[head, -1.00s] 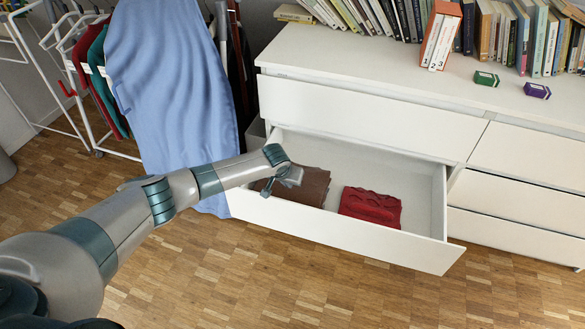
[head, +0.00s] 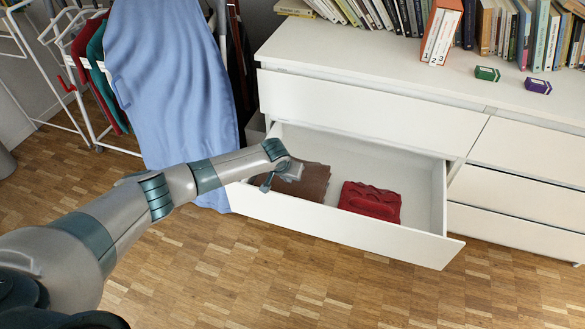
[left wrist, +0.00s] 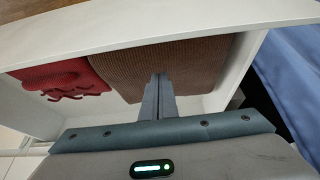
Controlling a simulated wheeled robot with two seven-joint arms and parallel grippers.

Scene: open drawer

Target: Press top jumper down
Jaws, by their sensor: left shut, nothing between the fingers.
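A folded brown jumper (head: 308,182) lies in the left part of the open white drawer (head: 350,234). A folded red jumper (head: 370,201) lies to its right in the same drawer. My left gripper (head: 277,176) is over the left end of the brown jumper, shut and empty. In the left wrist view its fingers (left wrist: 158,90) are together in front of the ribbed brown jumper (left wrist: 190,58), and the red jumper (left wrist: 62,78) is at the left. I cannot tell whether the fingertips touch the brown jumper. My right gripper is not in view.
The white dresser (head: 375,62) carries books, a green box (head: 487,74) and a purple box (head: 537,86) on top. A blue cloth (head: 170,85) hangs on a clothes rack (head: 92,105) close to my left arm. The wooden floor in front is clear.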

